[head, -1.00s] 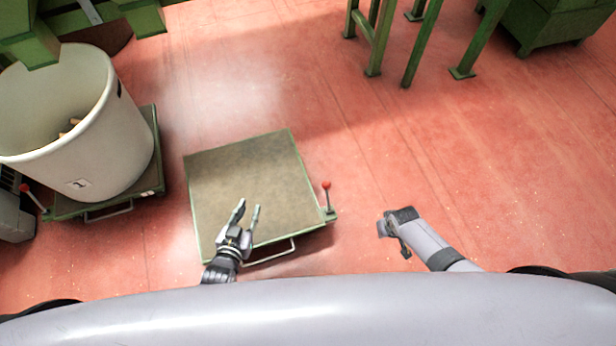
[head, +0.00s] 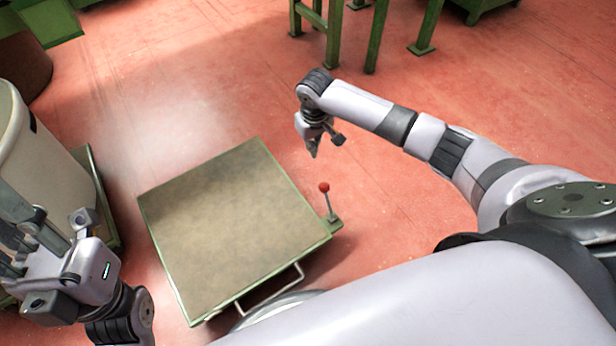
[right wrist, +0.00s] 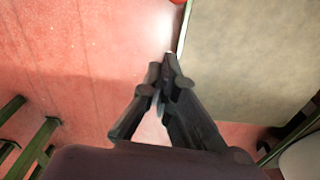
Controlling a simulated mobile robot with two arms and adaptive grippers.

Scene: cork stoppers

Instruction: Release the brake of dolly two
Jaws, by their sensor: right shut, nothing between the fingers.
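An empty flat dolly (head: 235,235) with a green frame stands on the floor in the middle of the head view; I see no number on it. Its brake lever (head: 329,204) stands up at the right corner, leaning slightly, with a red knob (head: 324,187). My right gripper (head: 314,152) is shut and empty, pointing down beyond the lever, apart from it. In the right wrist view the shut fingers (right wrist: 171,62) show beside the dolly's edge (right wrist: 182,32), and a bit of red shows at the top edge. My left gripper (head: 12,225) is open at the left edge, apart from the lever.
A large white bin (head: 42,165) stands on another dolly (head: 97,190) at the left. Green table legs (head: 374,40) stand at the back. Red floor (head: 420,220) is free right of the dolly. A pull handle (head: 285,285) sticks out at the dolly's near side.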

